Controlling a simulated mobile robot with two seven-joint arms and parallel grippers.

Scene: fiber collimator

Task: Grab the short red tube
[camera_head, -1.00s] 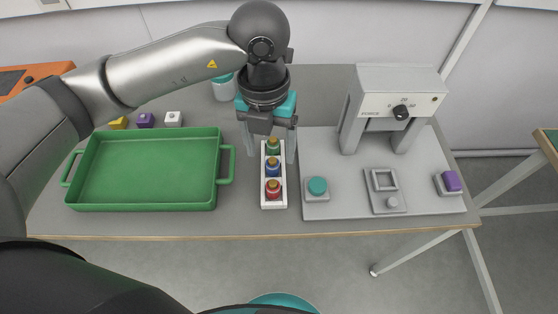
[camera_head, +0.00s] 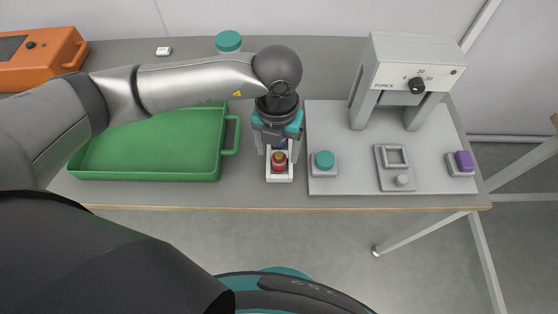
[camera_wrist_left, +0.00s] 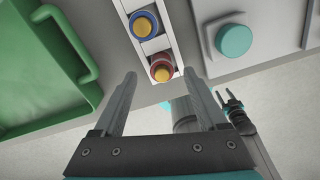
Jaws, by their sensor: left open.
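The short red tube (camera_head: 279,162) stands upright at the near end of a white rack (camera_head: 279,179). It also shows in the left wrist view (camera_wrist_left: 162,70) with an orange-yellow top. The blue tube (camera_wrist_left: 144,25) stands behind it in the rack; the green tube is hidden by my arm in the head view. My left gripper (camera_head: 279,153) is open over the near part of the rack. In the left wrist view its fingertips (camera_wrist_left: 160,77) lie either side of the red tube, apart from it. What appears to be my right gripper (camera_wrist_left: 228,98) shows small, low in the background.
A green tray (camera_head: 150,155) with handles is left of the rack. Right of it, a grey board (camera_head: 350,182) carries a teal button (camera_head: 324,160) and a press marked FORCE (camera_head: 415,60). The table's front edge is close to the rack.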

